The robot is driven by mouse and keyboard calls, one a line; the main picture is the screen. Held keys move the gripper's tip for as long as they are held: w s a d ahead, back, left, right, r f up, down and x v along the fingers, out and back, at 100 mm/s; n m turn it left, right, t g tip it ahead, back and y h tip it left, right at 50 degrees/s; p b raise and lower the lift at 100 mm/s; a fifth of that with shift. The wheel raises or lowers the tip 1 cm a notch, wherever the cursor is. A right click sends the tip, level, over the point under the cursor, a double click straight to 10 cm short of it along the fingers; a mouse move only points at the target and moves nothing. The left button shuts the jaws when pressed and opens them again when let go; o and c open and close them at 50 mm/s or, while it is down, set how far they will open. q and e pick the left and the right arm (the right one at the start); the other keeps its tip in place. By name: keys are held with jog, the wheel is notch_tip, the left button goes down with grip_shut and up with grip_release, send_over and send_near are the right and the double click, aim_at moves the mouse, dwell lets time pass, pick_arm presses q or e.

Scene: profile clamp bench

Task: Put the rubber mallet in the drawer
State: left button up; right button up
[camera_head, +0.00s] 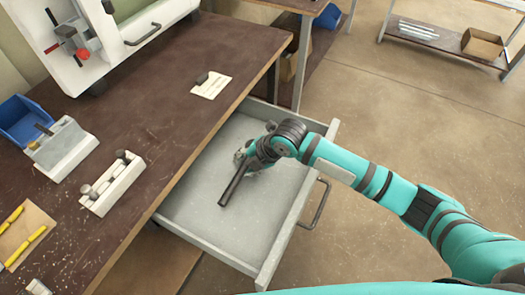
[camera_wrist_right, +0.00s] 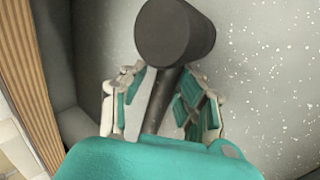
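The rubber mallet has a dark cylindrical head (camera_wrist_right: 172,32) and a dark handle, seen in the right wrist view. In the head view its dark handle (camera_head: 233,187) slants down and left from my right gripper (camera_head: 247,160), over the drawer floor. The wrist view shows the two fingers of my right gripper (camera_wrist_right: 167,95) on either side of the handle, with a visible gap at the left finger. The drawer (camera_head: 190,226) is pulled out from under the bench. I cannot tell whether the mallet touches the drawer floor. My left gripper is out of view.
The wooden bench top (camera_head: 150,100) borders the drawer on the left. A white clamp block (camera_head: 113,184), a grey block (camera_head: 65,150), a blue bin (camera_head: 22,120) and a white card (camera_head: 211,85) lie on it. The drawer's handle (camera_head: 316,205) faces open floor on the right.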

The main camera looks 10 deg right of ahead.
jog(key=v, duration=1.6)
jog(key=shift+r, duration=0.25)
jog(key=shift+s+d, duration=0.1)
jog(key=shift+d, duration=0.05)
